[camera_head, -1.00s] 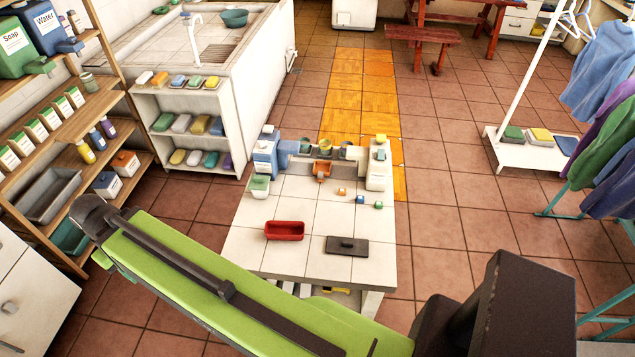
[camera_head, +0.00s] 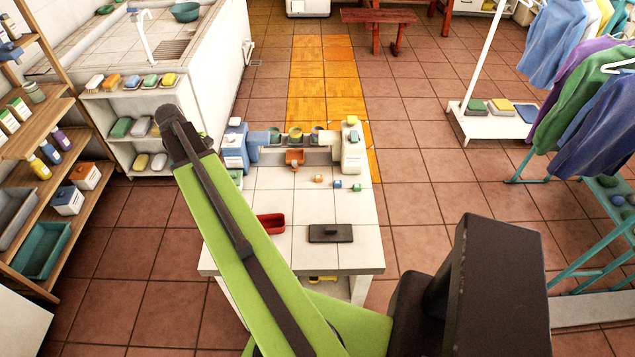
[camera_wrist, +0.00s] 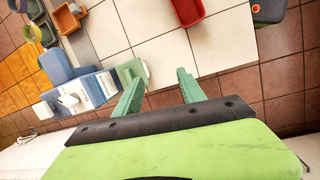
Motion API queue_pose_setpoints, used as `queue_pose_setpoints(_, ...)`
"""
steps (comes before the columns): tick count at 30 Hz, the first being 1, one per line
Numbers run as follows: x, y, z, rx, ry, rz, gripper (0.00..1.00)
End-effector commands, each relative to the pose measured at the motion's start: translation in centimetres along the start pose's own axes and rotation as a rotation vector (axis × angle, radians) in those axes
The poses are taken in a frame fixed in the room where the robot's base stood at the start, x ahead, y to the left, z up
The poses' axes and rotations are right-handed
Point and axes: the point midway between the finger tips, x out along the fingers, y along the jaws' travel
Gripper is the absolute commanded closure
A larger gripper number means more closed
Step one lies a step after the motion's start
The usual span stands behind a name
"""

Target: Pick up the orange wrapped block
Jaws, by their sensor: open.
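A small orange block (camera_head: 318,179) sits on the white tiled table (camera_head: 362,258), left of a blue block (camera_head: 337,184) and a green block (camera_head: 357,187). Its wrapping is too small to make out. I cannot make the block out in the wrist view. My gripper (camera_wrist: 158,84) is open and empty in the wrist view, its two green fingers apart above the table's edge. In the head view my arm reaches up the left side of the table, and the gripper's fingers are not visible there.
A red tray (camera_head: 270,224) and a dark slab with a handle (camera_head: 330,234) lie on the table's near half. A blue dispenser (camera_head: 235,150), an orange bin (camera_head: 294,157) and a white dispenser (camera_head: 352,150) line its far end. Shelves (camera_head: 45,125) stand left; clothes hang right.

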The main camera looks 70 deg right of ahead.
Motion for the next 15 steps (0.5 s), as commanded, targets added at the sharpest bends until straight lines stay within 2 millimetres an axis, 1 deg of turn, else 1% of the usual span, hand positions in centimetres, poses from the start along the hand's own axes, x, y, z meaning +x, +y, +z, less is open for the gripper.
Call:
queue_pose_setpoints(1,2.2,4.8,3.9,-0.013,-0.037,-0.007,0.53)
queue_pose_setpoints(2,3.1,6.9,6.4,-0.033,-0.058,-0.011,0.53)
queue_pose_setpoints(3,4.2,9.3,9.6,-0.058,-0.083,-0.02,0.53)
queue_pose_setpoints(5,5.6,12.2,13.9,-0.093,-0.116,-0.035,0.53)
queue_pose_setpoints(6,6.3,13.6,16.5,-0.112,-0.134,-0.045,0.53)
queue_pose_setpoints(7,6.8,14.3,18.2,-0.125,-0.145,-0.053,0.53)
queue_pose_setpoints(9,7.5,15.6,21.1,-0.149,-0.163,-0.067,0.53)
queue_pose_setpoints(10,7.8,15.9,21.9,-0.156,-0.169,-0.072,0.53)
queue_pose_setpoints(12,8.0,16.3,23.1,-0.168,-0.175,-0.079,0.53)
queue_pose_setpoints(15,8.1,16.4,23.4,-0.173,-0.177,-0.08,0.53)
